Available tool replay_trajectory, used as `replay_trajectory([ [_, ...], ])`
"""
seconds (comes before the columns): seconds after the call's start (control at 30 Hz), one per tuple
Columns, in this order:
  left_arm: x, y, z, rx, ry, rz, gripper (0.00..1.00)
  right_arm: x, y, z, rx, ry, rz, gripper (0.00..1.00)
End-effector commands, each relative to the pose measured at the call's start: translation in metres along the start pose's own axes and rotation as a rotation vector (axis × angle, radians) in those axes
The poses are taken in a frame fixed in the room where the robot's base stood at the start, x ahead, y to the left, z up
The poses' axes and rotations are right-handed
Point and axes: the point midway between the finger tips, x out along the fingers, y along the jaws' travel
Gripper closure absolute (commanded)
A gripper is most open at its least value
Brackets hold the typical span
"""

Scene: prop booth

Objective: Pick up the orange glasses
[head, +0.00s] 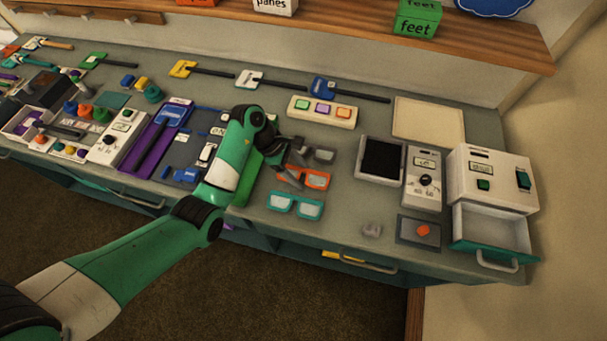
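The orange glasses (317,179) lie on the grey-green bench top right of the picture's middle. Grey glasses (323,155) lie just behind them, and teal glasses (295,206) lie in front of them. My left gripper (296,166) is at the left end of the orange glasses, with its dark fingers spread apart. It partly covers the left side of the orange and grey glasses. I cannot tell whether a finger touches the orange frame. My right gripper is not in view.
A panel with three coloured buttons (322,110) sits behind the glasses. A black-screened device (381,158) and a white box with an open drawer (490,228) stand to the right. Many tools crowd the left. Bare bench lies right of the teal glasses.

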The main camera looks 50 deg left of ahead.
Motion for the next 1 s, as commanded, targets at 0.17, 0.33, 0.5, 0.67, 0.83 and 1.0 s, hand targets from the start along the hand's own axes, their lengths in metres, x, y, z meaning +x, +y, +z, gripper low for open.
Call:
replay_trajectory([
  [0.17, 0.000, 0.000, 0.000, 0.000, 0.000, 0.000, 0.74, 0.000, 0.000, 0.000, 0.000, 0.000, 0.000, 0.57],
  [0.33, 0.000, 0.000, 0.000, 0.000, 0.000, 0.000, 0.88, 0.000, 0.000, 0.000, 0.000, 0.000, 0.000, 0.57],
  [0.5, -0.002, 0.000, 0.001, 0.000, 0.000, 0.001, 0.88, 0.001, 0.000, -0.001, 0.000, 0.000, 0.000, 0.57],
  [0.67, -0.013, 0.001, 0.008, 0.001, -0.001, 0.003, 0.88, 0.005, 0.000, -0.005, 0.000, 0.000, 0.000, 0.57],
  [0.83, -0.038, -0.007, 0.024, 0.002, -0.002, 0.002, 0.88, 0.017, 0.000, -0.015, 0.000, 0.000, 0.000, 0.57],
  [1.0, -0.081, -0.043, 0.056, 0.003, -0.001, 0.000, 0.88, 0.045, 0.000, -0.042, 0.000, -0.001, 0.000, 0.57],
])
